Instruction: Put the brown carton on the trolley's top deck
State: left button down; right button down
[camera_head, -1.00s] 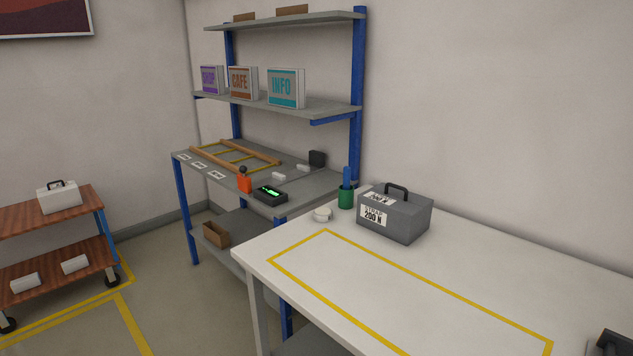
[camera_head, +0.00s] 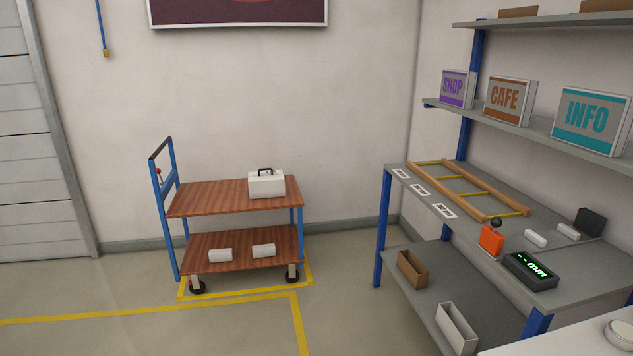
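The trolley has a brown wooden top deck (camera_head: 215,197) and stands at centre left against the wall. A white case with a dark handle (camera_head: 266,184) stands on the right part of the top deck; the left part is bare. A small open brown carton (camera_head: 412,270) sits on the grey lower shelf of the workbench at right. Neither of my grippers is in view.
The trolley's lower deck (camera_head: 238,262) bears two white rolls. The workbench (camera_head: 400,205) holds a wooden frame, an orange device and a black meter (camera_head: 530,270). A white box (camera_head: 456,328) is beside the carton. Floor between trolley and bench is clear.

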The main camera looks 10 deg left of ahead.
aim_at(218, 196)
jog(key=i+j+u, duration=0.3)
jog(key=i, duration=0.45)
jog(key=i+u, duration=0.25)
jog(key=i, duration=0.5)
jog(key=i+j, duration=0.1)
jog(key=i, duration=2.35)
jog(key=l+z, duration=0.05)
jog(key=l, duration=0.05)
